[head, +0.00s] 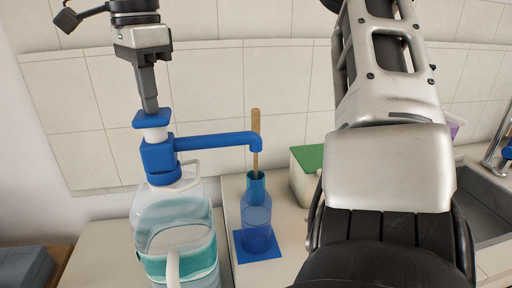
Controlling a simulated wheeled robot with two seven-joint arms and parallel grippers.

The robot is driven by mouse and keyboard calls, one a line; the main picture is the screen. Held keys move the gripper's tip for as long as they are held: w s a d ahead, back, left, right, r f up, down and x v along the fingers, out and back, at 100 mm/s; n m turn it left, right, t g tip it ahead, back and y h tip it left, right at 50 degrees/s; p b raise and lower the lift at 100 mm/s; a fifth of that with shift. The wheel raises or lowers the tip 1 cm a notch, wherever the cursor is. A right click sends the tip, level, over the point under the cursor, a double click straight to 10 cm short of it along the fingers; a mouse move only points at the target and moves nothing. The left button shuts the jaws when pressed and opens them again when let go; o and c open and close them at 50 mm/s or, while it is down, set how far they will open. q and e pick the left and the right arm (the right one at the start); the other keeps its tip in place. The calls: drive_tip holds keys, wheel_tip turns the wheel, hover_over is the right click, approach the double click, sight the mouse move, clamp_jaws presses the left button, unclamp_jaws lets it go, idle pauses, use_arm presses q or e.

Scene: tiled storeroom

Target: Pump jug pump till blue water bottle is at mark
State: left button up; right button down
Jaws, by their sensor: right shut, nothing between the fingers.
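The large clear jug (150,215) stands on the counter at the left, with a teal label and water inside. Its blue pump (160,160) sits on top, with a spout (215,141) reaching right. My right gripper (151,108) is shut and empty, pointing down with its fingertips at the pump's blue top button (152,118); it appears to touch it. A white stem shows under the button. The blue water bottle (257,215) stands upright below the spout, with a level line around its middle. I cannot make out a separate mark. My left gripper is not in view.
The bottle stands on a blue square mat (275,247). A wooden stick (256,122) rises behind the spout end. A green-topped box (306,160) is behind to the right, partly hidden by my arm. A sink (487,205) lies at the far right.

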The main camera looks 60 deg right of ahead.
drive_tip(key=shift+f, duration=0.2)
drive_tip(key=shift+f+b, duration=0.75)
drive_tip(key=shift+f, duration=0.4)
drive_tip(key=shift+r, duration=0.1)
wheel_tip(320, 180, up, 3)
drive_tip(key=p, duration=0.3)
drive_tip(key=shift+f, duration=0.25)
